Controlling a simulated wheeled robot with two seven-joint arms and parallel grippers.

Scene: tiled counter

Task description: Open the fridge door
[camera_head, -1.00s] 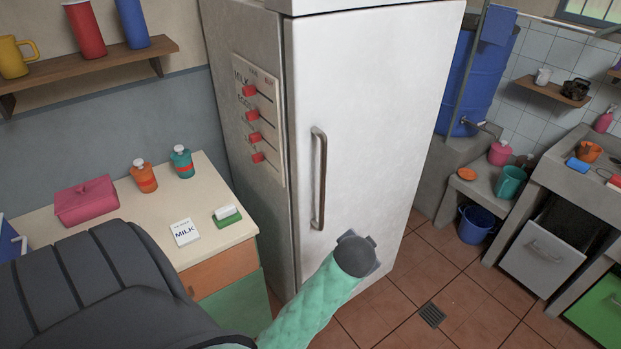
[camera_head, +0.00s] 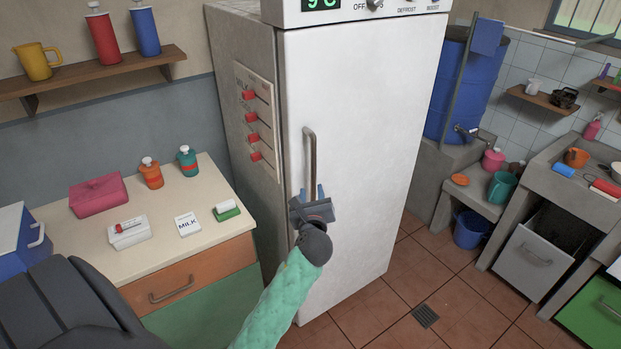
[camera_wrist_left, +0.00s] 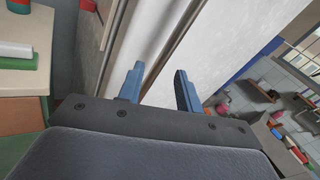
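The white fridge door (camera_head: 375,120) stands shut in the head view, with a long upright grey handle (camera_head: 313,155) near its left edge. My left gripper (camera_head: 312,193) is at the lower end of this handle, its blue fingers pointing at the door. In the left wrist view the gripper (camera_wrist_left: 160,85) has its two fingers clearly apart, with the pale door (camera_wrist_left: 240,45) beyond them. The fingers appear to be on either side of the handle's lower part; contact cannot be told. My right gripper is not in view.
Tiled floor (camera_head: 385,310) in front of the door is clear. A blue bucket (camera_head: 470,230) and sink area lie to the right.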

